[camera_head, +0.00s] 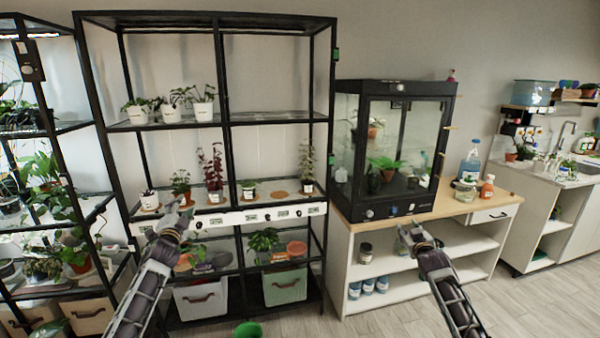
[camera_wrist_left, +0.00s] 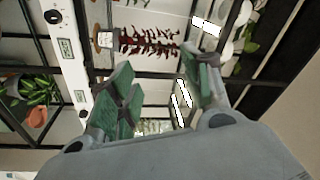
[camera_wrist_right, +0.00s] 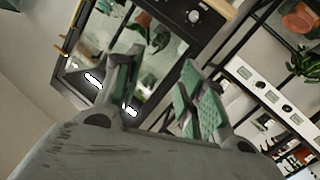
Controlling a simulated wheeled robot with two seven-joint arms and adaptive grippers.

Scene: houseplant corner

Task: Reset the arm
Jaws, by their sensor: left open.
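My left gripper (camera_head: 178,214) is raised in front of the left part of the black shelf rack, near the white panel below the row of potted plants. In the left wrist view its green-padded fingers (camera_wrist_left: 165,95) are apart, with nothing between them. My right gripper (camera_head: 415,234) is raised in front of the white cabinet under the glass case. In the right wrist view its fingers (camera_wrist_right: 155,95) are apart, with nothing held between them.
The black shelf rack (camera_head: 222,60) holds several potted plants, including a red-leaved plant (camera_head: 212,170). Floor (camera_head: 550,300) is clear at right.

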